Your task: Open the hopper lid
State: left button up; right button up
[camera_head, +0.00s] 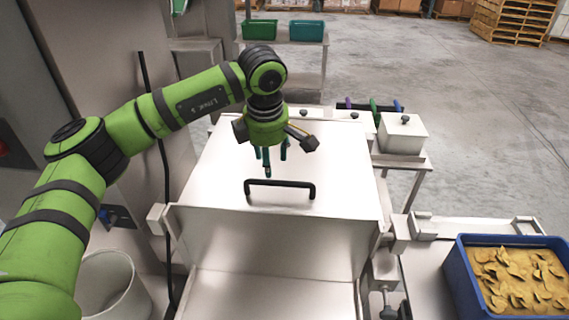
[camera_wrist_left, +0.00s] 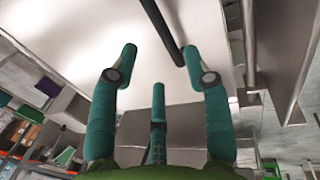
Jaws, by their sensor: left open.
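The hopper lid (camera_head: 225,165) is a broad pale metal panel lying flat over the hopper in the head view, and it looks closed. A black bar handle (camera_head: 280,184) stands up near its front edge. My left gripper (camera_head: 271,158) is open and empty, pointing down over the lid just behind the handle. In the left wrist view, the open fingers of the left gripper (camera_wrist_left: 160,60) face the bright lid (camera_wrist_left: 85,35). A dark bar (camera_wrist_left: 160,28), which looks like the handle, runs between the two upper fingertips, with no clear contact. My right gripper is not in view.
A blue crate (camera_head: 462,285) of brown chips stands at the right. A white lidded box (camera_head: 402,134) sits on a side stand. Green (camera_head: 259,29) and teal (camera_head: 307,31) bins stand behind. A pale bucket (camera_head: 128,300) is at lower left. Open floor lies at the back right.

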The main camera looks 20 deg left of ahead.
aim_at(271, 181)
pick_arm(q)
jog(key=f+p, duration=0.1)
jog(key=f, duration=0.1)
jog(key=f+p, duration=0.1)
jog(key=w+f+p, duration=0.1)
jog(key=f, duration=0.1)
jog(key=shift+a+f, duration=0.15)
jog(key=shift+f, duration=0.65)
grip_shut()
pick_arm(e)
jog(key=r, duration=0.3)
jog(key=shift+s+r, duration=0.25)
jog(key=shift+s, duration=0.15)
